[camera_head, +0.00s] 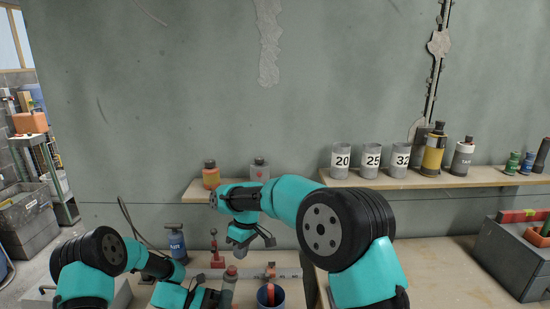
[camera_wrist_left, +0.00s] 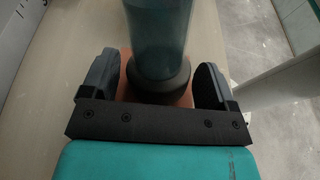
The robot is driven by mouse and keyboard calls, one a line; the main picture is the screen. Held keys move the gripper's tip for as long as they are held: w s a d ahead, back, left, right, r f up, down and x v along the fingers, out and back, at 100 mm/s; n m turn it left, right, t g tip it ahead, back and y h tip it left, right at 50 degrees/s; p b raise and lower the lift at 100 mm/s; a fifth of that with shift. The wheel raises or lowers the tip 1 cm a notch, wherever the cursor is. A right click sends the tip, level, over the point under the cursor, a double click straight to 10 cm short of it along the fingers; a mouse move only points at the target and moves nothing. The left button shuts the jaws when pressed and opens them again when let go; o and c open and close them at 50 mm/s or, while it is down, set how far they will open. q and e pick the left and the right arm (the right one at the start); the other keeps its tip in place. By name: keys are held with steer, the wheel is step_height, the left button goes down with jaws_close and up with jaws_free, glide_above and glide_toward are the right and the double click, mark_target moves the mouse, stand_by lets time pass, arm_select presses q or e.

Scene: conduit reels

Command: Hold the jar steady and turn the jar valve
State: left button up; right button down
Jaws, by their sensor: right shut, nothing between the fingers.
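A jar with a see-through blue-grey body and dark foot (camera_wrist_left: 158,76) stands between the fingers of my left gripper (camera_wrist_left: 155,88) in the left wrist view. A small gap shows at the left finger; I cannot tell whether the right finger touches. The left gripper (camera_head: 213,298) shows only partly at the bottom of the head view, beside a grey piece with a reddish top (camera_head: 231,271). I cannot tell whether that piece is the jar's valve. My right gripper (camera_head: 254,242) is shut and empty, in the air above the bench.
A blue bottle (camera_head: 177,243), a red fitting (camera_head: 217,252) and a blue cup (camera_head: 271,299) stand on the bench. The wall shelf (camera_head: 465,180) holds numbered cups (camera_head: 371,162) and several bottles. A grey toolbox (camera_head: 512,260) stands at the right. The bench between my right arm and the toolbox is clear.

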arm_select(q)
steer(key=shift+o, duration=1.3)
steer(key=v, duration=1.2)
